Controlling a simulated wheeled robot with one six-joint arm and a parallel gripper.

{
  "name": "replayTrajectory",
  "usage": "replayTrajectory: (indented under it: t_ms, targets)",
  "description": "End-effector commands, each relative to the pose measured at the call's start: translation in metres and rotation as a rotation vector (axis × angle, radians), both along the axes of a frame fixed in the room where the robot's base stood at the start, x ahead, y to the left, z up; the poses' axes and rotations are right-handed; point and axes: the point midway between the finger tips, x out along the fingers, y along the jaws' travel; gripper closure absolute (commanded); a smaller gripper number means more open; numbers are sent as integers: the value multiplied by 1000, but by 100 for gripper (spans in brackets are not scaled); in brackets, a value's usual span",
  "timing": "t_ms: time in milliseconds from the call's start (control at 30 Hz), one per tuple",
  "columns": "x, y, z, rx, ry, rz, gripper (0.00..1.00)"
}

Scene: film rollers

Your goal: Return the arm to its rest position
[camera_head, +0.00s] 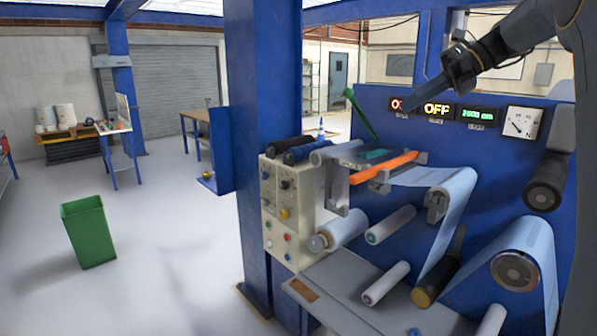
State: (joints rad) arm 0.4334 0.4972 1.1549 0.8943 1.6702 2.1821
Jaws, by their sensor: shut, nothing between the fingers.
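My arm (508,42) reaches in from the upper right, raised in front of the blue machine panel. My gripper (410,106) points down and left. Its fingers are together and empty, and they overlap part of the red display (397,104) in the picture. It hangs apart from the rollers and the film, above and to the right of the green-handled tool (361,112).
Below is the film machine with white film (440,180), an orange bar (384,167), several rollers and a beige control box (281,205). A blue pillar (264,100) stands left of it. A green bin (88,232) stands on open floor at the left.

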Motion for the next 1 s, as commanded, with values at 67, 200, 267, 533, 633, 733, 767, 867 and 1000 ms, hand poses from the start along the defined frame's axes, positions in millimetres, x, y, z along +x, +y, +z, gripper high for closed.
replayTrajectory:
  t_ms: [67,200,267,533,633,733,767,867,1000]
  targets:
    - [-1,3,-13,-30,-26,18,100]
    - [-3,13,-44,-96,-83,73,100]
    - [-5,18,-60,-132,-113,107,100]
    - [-33,45,-168,-371,-299,387,100]
    - [-60,58,-226,-499,-405,599,100]
    - [-92,66,-282,-615,-515,852,100]
    - [-103,68,-298,-645,-548,935,100]
    - [-140,74,-347,-728,-664,1229,100]
    - [-195,80,-407,-787,-828,1668,100]
